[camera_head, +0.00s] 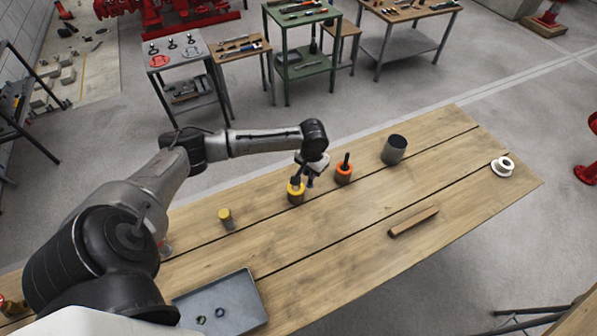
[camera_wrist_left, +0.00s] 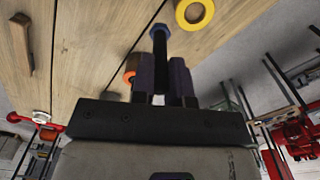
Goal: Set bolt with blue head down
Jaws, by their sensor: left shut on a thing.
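My left gripper (camera_head: 306,180) is low over the middle of the wooden table, beside the yellow-ringed holder (camera_head: 295,194). In the left wrist view its dark fingers (camera_wrist_left: 161,84) are shut on the bolt with blue head (camera_wrist_left: 159,42), whose head points away from the fingers. In the head view the gripper mostly hides the bolt, and I cannot tell whether it touches the table. The yellow ring also shows in the wrist view (camera_wrist_left: 208,14), apart from the bolt head. My right gripper is out of view.
An orange-ringed holder (camera_head: 343,176) with a black peg stands close right. A yellow-topped cylinder (camera_head: 226,219) and grey tray (camera_head: 246,290) with nuts are left. The front middle is clear.

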